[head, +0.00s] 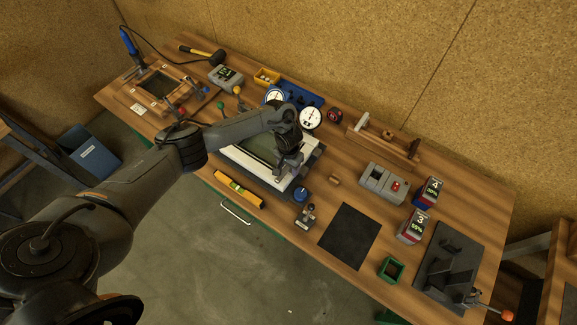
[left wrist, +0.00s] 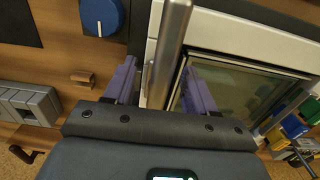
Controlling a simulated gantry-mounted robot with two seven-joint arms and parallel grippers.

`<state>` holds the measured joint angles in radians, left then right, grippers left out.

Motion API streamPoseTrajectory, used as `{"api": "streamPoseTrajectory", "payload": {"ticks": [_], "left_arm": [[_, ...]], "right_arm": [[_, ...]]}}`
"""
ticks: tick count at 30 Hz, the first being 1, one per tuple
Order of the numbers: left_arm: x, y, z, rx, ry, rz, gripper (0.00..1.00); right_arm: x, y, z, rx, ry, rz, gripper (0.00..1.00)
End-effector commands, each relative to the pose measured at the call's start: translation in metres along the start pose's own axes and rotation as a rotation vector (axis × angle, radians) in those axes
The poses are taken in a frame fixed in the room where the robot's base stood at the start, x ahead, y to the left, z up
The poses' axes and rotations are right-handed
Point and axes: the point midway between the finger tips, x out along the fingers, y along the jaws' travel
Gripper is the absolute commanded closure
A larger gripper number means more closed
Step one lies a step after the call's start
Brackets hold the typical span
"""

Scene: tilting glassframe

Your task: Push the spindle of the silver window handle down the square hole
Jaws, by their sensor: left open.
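The white window frame (head: 246,168) with its dark glass lies on the workbench under my left arm. My left gripper (head: 283,172) is over the frame's right end, pointing down. In the left wrist view, the silver window handle (left wrist: 171,45) is a long bar lying between the two purple fingers of the left gripper (left wrist: 158,85). The fingers are open, with a gap visible on each side of the bar. The handle runs along the white frame (left wrist: 225,30) beside the glass. Its spindle and the square hole are hidden from view. My right gripper is not in view.
A blue knob (head: 301,194) sits near the frame's right corner. A yellow level (head: 238,190) lies at the front edge. A small wooden block (head: 335,179) and a grey switch box (head: 382,183) stand to the right. The dark mat (head: 350,236) is bare.

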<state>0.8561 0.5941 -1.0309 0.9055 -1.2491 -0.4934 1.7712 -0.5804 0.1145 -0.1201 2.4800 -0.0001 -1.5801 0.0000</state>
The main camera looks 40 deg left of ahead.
Motion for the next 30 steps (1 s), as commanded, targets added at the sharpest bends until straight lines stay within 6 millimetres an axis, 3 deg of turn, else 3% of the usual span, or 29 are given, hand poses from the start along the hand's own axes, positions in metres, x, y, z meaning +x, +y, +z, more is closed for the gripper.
{"api": "streamPoseTrajectory", "payload": {"ticks": [8,21,30], "left_arm": [[-0.018,0.0,-0.001,0.0,0.001,0.001,0.44],[-0.093,0.0,-0.001,0.001,0.003,-0.001,0.44],[-0.109,0.0,0.0,-0.001,0.001,-0.001,0.44]], "right_arm": [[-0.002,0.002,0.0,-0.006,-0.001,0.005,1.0],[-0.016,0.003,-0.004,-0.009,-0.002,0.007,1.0],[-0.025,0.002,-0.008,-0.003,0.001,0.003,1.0]]}}
